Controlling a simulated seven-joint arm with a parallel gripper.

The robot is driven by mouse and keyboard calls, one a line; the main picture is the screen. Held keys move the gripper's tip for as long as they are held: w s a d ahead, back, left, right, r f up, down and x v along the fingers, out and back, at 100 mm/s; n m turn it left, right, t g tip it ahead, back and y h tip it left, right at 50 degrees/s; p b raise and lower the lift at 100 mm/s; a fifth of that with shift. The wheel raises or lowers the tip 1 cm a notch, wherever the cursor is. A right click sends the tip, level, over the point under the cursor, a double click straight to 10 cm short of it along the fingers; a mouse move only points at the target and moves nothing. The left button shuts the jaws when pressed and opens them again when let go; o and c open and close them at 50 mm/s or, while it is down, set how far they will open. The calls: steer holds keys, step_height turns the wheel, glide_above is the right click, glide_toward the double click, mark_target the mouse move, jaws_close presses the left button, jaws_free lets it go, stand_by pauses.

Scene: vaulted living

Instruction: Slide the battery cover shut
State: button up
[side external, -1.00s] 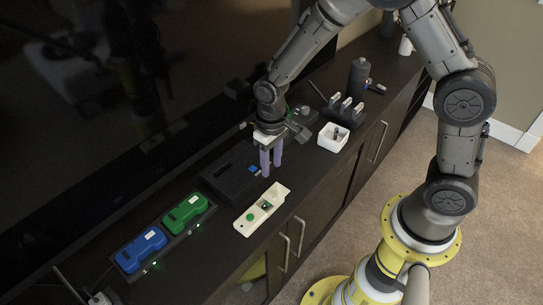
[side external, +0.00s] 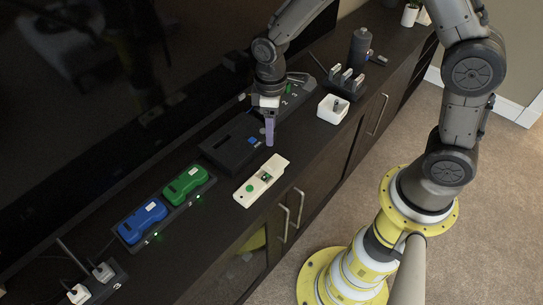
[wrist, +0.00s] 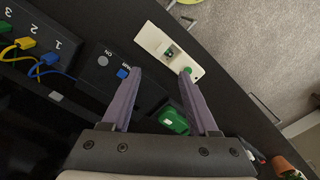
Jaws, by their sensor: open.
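A long white device (side external: 261,181) lies near the front edge of the dark cabinet top. It has a round green button and a recess with a dark and green part inside. I take this for the device with the battery cover, but cannot make out the cover clearly. It also shows ahead of the fingertips in the wrist view (wrist: 150,40). My gripper (side external: 270,143) points down above and behind the device. In the wrist view its two purple fingers (wrist: 161,72) are spread apart with nothing between them at the tips.
A black box (side external: 225,148) with a blue button stands just behind the device. Green (side external: 184,183) and blue (side external: 142,221) units sit in a dock at left.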

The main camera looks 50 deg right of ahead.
steer(key=n, duration=1.1)
glide_toward(272, 166)
step_height(272, 166, down, 8)
steer(key=shift+a+r, duration=0.1)
jaws_close()
stand_by(1.2)
